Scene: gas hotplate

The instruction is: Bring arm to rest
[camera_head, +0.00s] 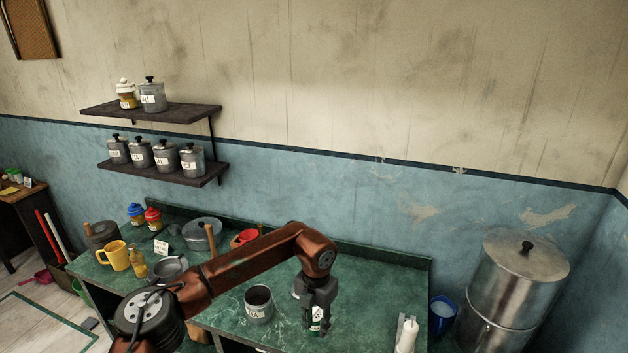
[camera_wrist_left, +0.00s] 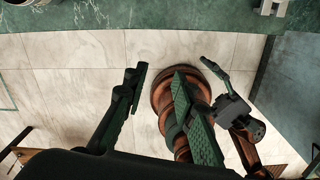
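My left arm comes in from the left in the head view, copper-coloured and bent over the green counter (camera_head: 285,335). Its dark gripper (camera_head: 317,308) points down over the counter, to the right of a grey labelled pot (camera_head: 258,305). A small white and green patch shows at its fingers; I cannot tell what it belongs to. In the left wrist view my left gripper (camera_wrist_left: 160,75) has its two fingers apart, with only floor and copper parts of my body visible between and beyond them. What looks like my right gripper (camera_wrist_left: 228,98) shows beyond the right finger; its opening is unclear.
A white bottle (camera_head: 406,336) stands at the counter's right end, near a blue cup (camera_head: 442,315) and a large metal boiler (camera_head: 510,290). A yellow mug (camera_head: 115,256) and several pots crowd the left. Two shelves (camera_head: 165,172) hold labelled canisters.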

